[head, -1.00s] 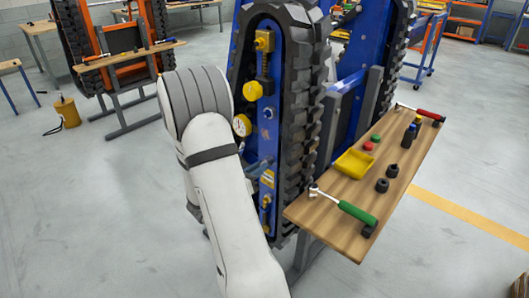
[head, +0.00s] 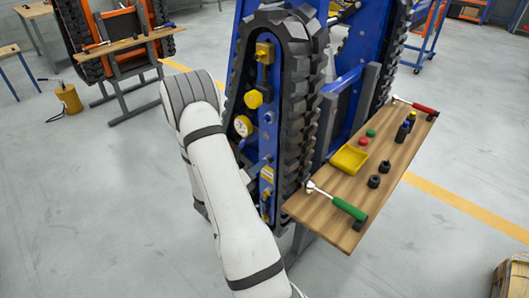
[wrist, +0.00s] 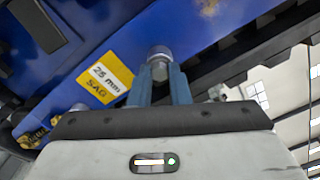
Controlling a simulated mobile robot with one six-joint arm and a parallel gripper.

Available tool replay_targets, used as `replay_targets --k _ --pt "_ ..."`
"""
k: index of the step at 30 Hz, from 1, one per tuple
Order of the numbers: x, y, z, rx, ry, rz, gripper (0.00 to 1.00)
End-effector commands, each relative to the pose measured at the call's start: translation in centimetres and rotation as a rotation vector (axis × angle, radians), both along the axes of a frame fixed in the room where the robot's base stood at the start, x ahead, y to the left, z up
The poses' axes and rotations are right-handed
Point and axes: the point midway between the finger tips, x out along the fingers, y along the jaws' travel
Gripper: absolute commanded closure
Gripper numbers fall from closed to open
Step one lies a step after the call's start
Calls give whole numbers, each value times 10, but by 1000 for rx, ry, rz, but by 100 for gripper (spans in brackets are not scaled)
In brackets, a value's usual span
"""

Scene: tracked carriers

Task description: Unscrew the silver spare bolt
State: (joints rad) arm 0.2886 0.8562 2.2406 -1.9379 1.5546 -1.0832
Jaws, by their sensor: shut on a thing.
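In the wrist view a silver bolt (wrist: 159,53) with a round head sticks out from the blue side of a tracked carrier. My gripper (wrist: 160,78) is shut on it, with one finger on each side. A yellow "25 mm SAG" label (wrist: 105,77) is just left of the bolt. In the head view my white arm reaches to the left side of the blue carrier (head: 268,145).
A wooden board (head: 323,213) at right holds a green-handled ratchet (head: 345,206), a yellow tray (head: 349,159), black sockets and a red-handled tool (head: 424,108). An orange carrier (head: 120,30) and a yellow jack (head: 68,98) stand far left. Open floor lies left of my arm.

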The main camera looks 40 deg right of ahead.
Motion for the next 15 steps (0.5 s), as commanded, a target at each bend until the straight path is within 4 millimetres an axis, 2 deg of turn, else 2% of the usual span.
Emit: replay_targets --k 1,4,15 --pt "0 0 5 -2 54 -1 100" --pt "0 0 2 -8 123 0 100" --pt "0 0 2 -12 165 -1 100"
